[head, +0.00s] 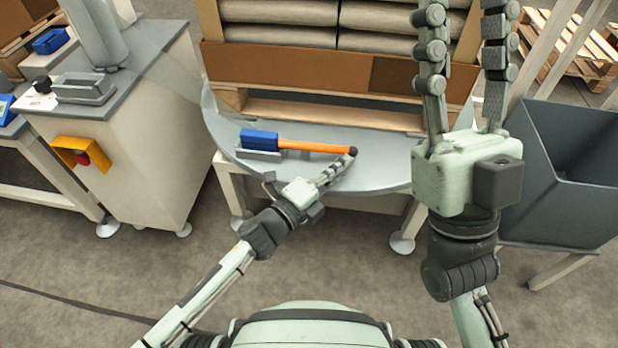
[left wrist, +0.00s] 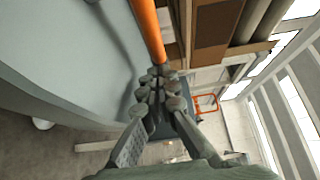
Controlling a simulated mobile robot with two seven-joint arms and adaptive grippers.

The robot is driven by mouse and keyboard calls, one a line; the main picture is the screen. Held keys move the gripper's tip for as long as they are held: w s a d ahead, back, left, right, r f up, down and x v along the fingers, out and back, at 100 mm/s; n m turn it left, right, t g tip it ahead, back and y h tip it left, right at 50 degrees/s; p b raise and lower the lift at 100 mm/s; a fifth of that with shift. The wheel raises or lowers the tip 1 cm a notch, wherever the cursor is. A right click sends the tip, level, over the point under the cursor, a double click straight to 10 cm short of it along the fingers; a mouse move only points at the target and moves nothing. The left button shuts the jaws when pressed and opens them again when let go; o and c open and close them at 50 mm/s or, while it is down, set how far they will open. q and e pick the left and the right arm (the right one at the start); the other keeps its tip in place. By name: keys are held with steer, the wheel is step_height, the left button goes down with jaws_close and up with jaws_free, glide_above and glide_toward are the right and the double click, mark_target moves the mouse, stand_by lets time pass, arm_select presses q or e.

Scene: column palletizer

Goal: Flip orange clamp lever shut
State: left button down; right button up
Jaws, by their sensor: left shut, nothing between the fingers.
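The orange clamp lever (head: 312,146) reaches right from a blue clamp block (head: 260,138) on a grey base, and has a dark knob at its right end. It lies along the front of the round grey turntable (head: 385,165). My left gripper (head: 344,162) is shut and empty, its fingertips just in front of and below the knob end; I cannot tell whether they touch it. In the left wrist view the lever (left wrist: 148,30) runs down to the shut left fingertips (left wrist: 160,75), which hide its end. My right gripper (head: 466,20) is raised, open and empty.
A pallet (head: 330,114) with a brown cardboard tray (head: 300,70) and stacked sacks (head: 285,36) stands behind the lever. A grey bin (head: 565,165) is at the right. A cabinet (head: 150,130) with a yellow box and red button (head: 80,154) is at the left.

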arm_select(q)
steer(key=shift+w+d, duration=0.1)
steer(key=shift+w, duration=0.15)
stand_by(0.4)
steer(key=shift+s+a, duration=0.2)
steer(key=shift+s, duration=0.05)
steer(key=v, duration=1.1)
steer(key=shift+s, duration=0.15)
steer(key=shift+a, duration=0.15)
